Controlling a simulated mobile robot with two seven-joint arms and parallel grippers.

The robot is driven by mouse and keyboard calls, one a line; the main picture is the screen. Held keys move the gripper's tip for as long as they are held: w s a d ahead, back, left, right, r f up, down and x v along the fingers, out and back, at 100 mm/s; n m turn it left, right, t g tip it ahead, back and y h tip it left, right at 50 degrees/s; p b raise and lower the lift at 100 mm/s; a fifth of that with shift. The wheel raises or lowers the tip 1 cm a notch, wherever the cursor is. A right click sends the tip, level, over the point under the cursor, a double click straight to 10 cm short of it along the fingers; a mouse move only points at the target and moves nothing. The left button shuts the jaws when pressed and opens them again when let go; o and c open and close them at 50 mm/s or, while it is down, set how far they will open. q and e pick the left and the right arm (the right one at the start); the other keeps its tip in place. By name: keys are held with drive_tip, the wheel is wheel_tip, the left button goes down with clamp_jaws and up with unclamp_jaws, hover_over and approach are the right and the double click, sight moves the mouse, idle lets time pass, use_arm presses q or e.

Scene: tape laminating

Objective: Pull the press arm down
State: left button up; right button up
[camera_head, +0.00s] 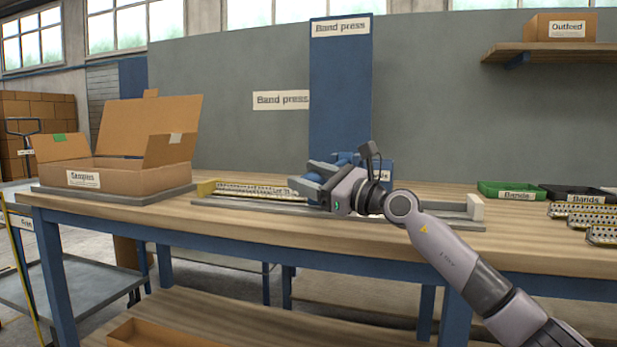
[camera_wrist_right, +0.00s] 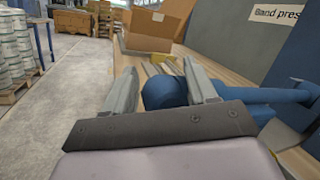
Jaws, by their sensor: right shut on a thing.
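The band press shows blue parts (camera_head: 345,159) behind my right gripper (camera_head: 308,180) at the middle of the bench. In the right wrist view, the fingers of my right gripper (camera_wrist_right: 162,85) stand either side of the blue rounded end of the press arm (camera_wrist_right: 158,92). The gripper is shut on it. The blue arm runs off to the right there. A perforated band (camera_head: 252,189) lies on the grey press base (camera_head: 275,208), left of the gripper. My gripper and forearm hide much of the press. My left gripper is not in view.
An open cardboard box (camera_head: 130,178) labelled Stamps or similar stands at the left. A green tray (camera_head: 508,190), a black tray (camera_head: 575,193) and several perforated bands (camera_head: 584,215) lie at the right. A blue panel (camera_head: 340,90) rises behind the press.

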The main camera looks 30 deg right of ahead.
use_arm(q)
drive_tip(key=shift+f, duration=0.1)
use_arm(e)
drive_tip(key=shift+w+f+h, duration=0.2)
drive_tip(key=shift+f+h, duration=0.1)
drive_tip(key=shift+f, duration=1)
drive_tip(key=o, duration=1.4)
drive_tip(key=shift+s+d, duration=0.1)
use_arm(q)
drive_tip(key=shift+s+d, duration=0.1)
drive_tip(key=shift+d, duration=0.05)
use_arm(e)
drive_tip(key=shift+s+d, duration=0.1)
drive_tip(key=shift+s, duration=0.05)
drive_tip(key=v, duration=0.3)
drive_tip(key=r+v, duration=0.1)
drive_tip(key=v, duration=0.2)
drive_tip(key=shift+s+d+r, duration=0.15)
drive_tip(key=shift+s, duration=0.15)
drive_tip(key=shift+s+r, duration=0.15)
drive_tip(key=shift+s, duration=0.2)
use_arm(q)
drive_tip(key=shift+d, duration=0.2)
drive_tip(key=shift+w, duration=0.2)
use_arm(e)
drive_tip(key=shift+r, duration=0.1)
